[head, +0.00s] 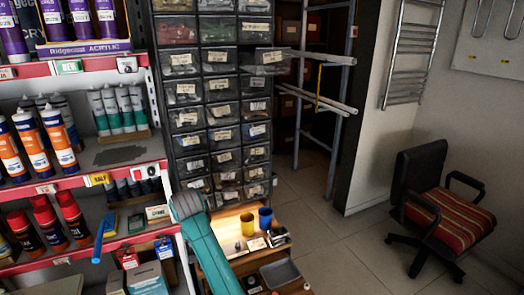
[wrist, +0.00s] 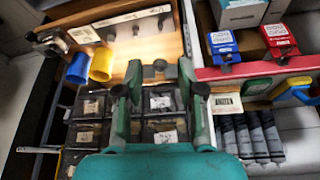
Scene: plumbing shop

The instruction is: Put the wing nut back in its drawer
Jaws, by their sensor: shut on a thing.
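My gripper (wrist: 160,74) shows in the wrist view, with its two dark green fingers a little apart. A small dark piece (wrist: 159,65) shows between the fingertips, held there; it is too small and blurred to make out its wings. In the head view my teal arm hides the gripper. The drawer cabinet (head: 220,107) stands behind the arm, with several rows of clear-fronted, labelled small drawers. One drawer (head: 270,60) in an upper row at the right sticks out from the cabinet face. The labels are too small to read.
A wooden bench (head: 235,220) with a yellow cup (head: 247,224) and a blue cup (head: 265,218) stands below the cabinet. Shelves of tubes (head: 110,110) are close on the left. Metal pipes (head: 318,58) jut out right of the cabinet. Floor (head: 310,200) is clear before the chair (head: 440,200).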

